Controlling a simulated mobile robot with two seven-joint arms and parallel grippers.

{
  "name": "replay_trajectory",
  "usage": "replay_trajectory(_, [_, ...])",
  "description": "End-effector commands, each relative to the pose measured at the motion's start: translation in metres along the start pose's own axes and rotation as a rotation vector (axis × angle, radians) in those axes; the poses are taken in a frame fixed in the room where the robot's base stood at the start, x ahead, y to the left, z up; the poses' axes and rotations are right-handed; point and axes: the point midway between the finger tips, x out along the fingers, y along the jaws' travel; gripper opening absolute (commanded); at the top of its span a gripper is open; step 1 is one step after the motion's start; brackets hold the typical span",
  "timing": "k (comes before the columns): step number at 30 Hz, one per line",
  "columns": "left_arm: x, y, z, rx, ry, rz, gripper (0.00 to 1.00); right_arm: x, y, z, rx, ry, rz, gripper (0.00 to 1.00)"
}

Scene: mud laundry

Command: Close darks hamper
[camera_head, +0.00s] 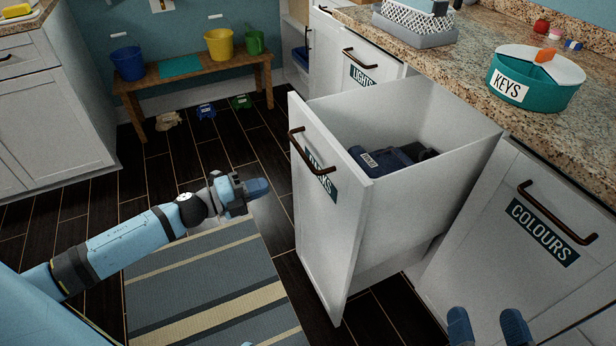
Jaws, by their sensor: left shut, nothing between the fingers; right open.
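The darks hamper (334,230) is a white pull-out drawer with a dark handle (311,151) and a label that is partly covered by the handle. It stands well out from the cabinet under the counter. Dark blue clothing (392,161) with a small tag lies inside. My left gripper (262,187) is shut and empty, to the left of the hamper front and apart from it. My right gripper (488,325) is open at the bottom edge, in front of the colours hamper. Only its two fingertips show.
The colours hamper (510,240) and lights hamper (374,68) look shut on either side. A teal KEYS tin (538,88) stands on the granite counter (580,135). A striped rug (205,290) lies on the dark floor. A wooden bench (190,72) with buckets stands at the back.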

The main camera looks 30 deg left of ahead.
Motion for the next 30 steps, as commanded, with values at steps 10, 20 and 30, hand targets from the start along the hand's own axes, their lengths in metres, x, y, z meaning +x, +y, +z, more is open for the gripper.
replay_trajectory(10, [0.065, 0.0, 0.001, 0.0, -0.001, -0.005, 0.0, 0.002, -0.009, -0.015, 0.016, 0.094, -0.037, 0.84])
replay_trajectory(20, [0.109, 0.001, 0.0, -0.002, -0.001, -0.001, 0.0, 0.003, -0.015, -0.027, 0.027, 0.161, -0.062, 0.84])
replay_trajectory(30, [0.117, 0.0, 0.0, -0.003, -0.001, 0.0, 0.0, 0.002, -0.018, -0.029, 0.033, 0.165, -0.071, 0.84])
